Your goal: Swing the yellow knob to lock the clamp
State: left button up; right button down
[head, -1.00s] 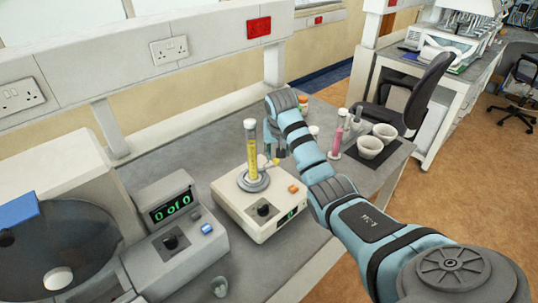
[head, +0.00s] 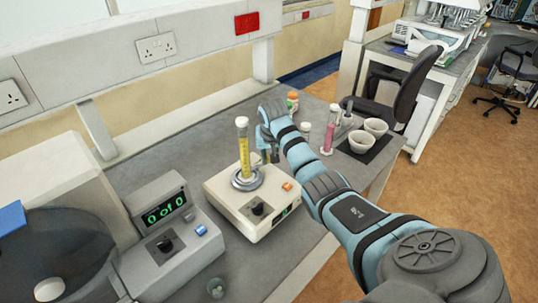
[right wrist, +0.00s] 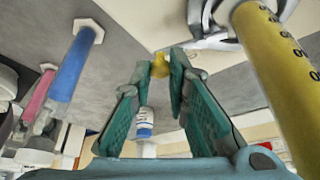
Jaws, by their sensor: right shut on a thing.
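The yellow-filled cylinder (head: 244,152) stands upright in a grey clamp ring (head: 247,179) on top of a cream instrument (head: 257,212). In the right wrist view, the cylinder (right wrist: 275,70) and part of the clamp (right wrist: 212,22) show at the upper right. My right gripper (head: 268,155) is just right of the cylinder, beside the clamp. In the right wrist view, its teal fingers are closed on the yellow knob (right wrist: 160,66) at their tips. In the head view, my fingers largely hide the knob. My left gripper is not in view.
A grey device with a green "0 of 0" display (head: 164,209) stands left of the instrument. A pink cylinder (head: 328,138) and white bowls on a dark mat (head: 385,150) are to the right, beyond my right arm. The bench front is mostly clear.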

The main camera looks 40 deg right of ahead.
jog(key=n, duration=0.1)
jog(key=w+n+y, duration=0.1)
jog(key=n, duration=0.1)
jog(key=shift+d+t, duration=0.15)
jog(key=shift+t, duration=0.15)
jog(key=c, duration=1.7)
grip_release()
jog(key=shift+o, duration=0.9)
jog(key=shift+w+f, duration=0.1)
jog(key=shift+w, duration=0.1)
jog(key=v, duration=1.2)
jog(key=shift+d, duration=0.2)
